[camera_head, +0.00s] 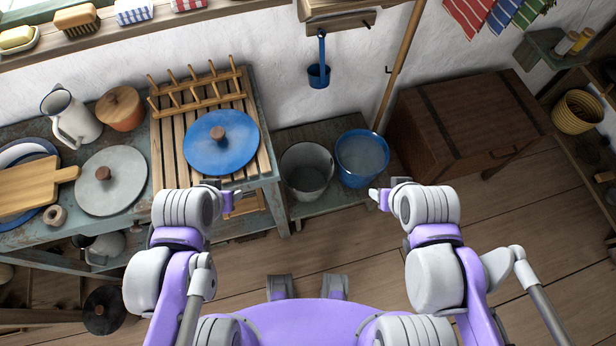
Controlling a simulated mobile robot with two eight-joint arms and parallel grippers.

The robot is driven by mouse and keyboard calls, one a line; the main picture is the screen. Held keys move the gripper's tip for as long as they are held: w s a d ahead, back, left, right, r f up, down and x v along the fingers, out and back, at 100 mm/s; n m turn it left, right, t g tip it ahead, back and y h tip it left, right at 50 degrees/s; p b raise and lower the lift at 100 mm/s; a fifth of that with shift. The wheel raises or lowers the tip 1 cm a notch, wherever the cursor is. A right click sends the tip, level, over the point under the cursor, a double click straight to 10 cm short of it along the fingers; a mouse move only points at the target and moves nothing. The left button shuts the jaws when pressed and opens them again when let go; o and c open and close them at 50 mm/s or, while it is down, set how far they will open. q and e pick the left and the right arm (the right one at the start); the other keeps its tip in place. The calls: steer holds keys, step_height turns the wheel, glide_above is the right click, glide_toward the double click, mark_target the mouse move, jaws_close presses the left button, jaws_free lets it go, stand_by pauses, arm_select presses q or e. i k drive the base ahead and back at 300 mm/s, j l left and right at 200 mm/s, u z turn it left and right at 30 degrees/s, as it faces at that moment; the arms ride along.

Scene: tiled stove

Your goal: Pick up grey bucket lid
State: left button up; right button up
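The grey bucket lid (117,188), a round grey disc with a brown wooden knob, lies flat on the worktop at the left. A similar blue lid (221,157) lies on the slatted wooden rack to its right. The grey bucket (306,180) stands uncovered on a low shelf, beside the blue bucket (362,160). My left gripper (236,196) is to the right of the grey lid, in front of the rack, and touches neither lid. My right gripper (376,197) is in front of the blue bucket. Neither visibly holds anything; their finger gaps are unclear.
A cutting board (30,188) and small wooden ring (55,215) lie left of the grey lid. A white jug (70,117) and brown lidded pot (121,108) stand behind it. A wooden chest (465,120) stands at right. Floor in front is partly clear.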

mark_target(109, 182)
steer(key=u, duration=1.95)
steer(key=j+u, duration=0.2)
steer(key=u, duration=0.2)
steer(key=i+j+u, duration=0.1)
steer(key=u, duration=0.3)
